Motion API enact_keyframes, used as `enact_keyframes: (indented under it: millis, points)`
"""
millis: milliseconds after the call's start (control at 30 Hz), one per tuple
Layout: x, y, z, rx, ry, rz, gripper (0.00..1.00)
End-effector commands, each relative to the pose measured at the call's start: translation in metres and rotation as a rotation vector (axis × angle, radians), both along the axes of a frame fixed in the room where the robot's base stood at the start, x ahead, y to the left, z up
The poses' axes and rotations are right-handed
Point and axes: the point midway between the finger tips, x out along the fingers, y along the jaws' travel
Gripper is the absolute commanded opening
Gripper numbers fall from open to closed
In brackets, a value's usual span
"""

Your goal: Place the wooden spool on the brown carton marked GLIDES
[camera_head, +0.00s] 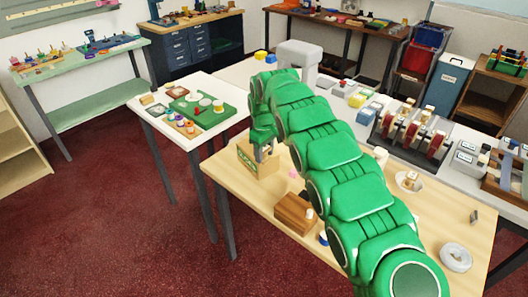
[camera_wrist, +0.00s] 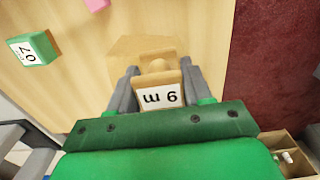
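The wooden spool (camera_wrist: 161,76), with a white label that seems to read "9 m", is between the two fingers of my gripper (camera_wrist: 160,88) in the wrist view. The fingers are close against both its sides. A light-brown flat shape (camera_wrist: 128,47) shows under and beyond the spool; it looks like the carton's top. In the head view, a light-brown carton (camera_head: 243,160) with a green marking stands near the table's left corner. My gripper (camera_head: 264,150) is right at its top. The marking is too small to read, and I cannot tell whether the spool touches the carton.
A green block (camera_wrist: 33,48) and a pink item (camera_wrist: 97,4) lie on the table in the wrist view. A white side table (camera_head: 216,88) with a green tray stands at left.

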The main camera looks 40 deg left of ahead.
Motion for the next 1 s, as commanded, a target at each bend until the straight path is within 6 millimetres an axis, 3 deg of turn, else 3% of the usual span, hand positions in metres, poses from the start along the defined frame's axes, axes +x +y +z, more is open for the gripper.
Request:
enact_keyframes:
  millis: [33,167,533,1000]
  points:
    - [0.000,0.000,0.000,0.000,0.000,0.000,0.56]
    - [0.000,0.000,0.000,0.000,0.000,0.000,0.74]
    - [0.000,0.000,0.005,0.001,0.000,0.000,0.74]
    - [0.001,0.001,0.069,0.003,-0.001,0.000,0.74]
